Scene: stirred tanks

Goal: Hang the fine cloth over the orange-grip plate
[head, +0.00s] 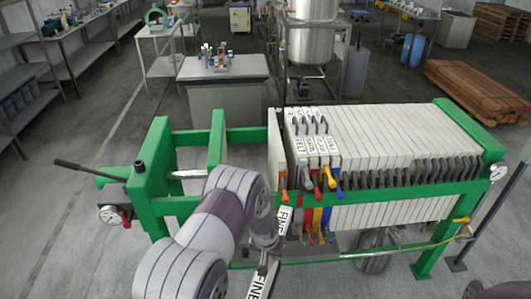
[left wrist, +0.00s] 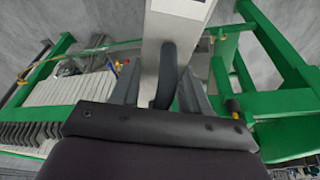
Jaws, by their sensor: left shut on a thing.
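The fine cloth (head: 261,281) is a white strip marked FINE, held below and left of the plates. My left gripper (head: 267,243) is shut on it, and its pale surface fills the top middle of the left wrist view (left wrist: 172,45). A plate's orange grip (head: 283,186) shows at the left end of the plate stack, just above and right of my left gripper. My arm and gripper hide part of the press there. The plate itself is seen nearly edge-on. My right gripper is not in view.
The green press frame (head: 217,140) surrounds the plates, with open room left of the stack. Red (head: 317,190) and blue (head: 339,191) grips stand close beside the orange one. White plates (head: 400,130) fill the right side. A bench (head: 225,66) stands behind.

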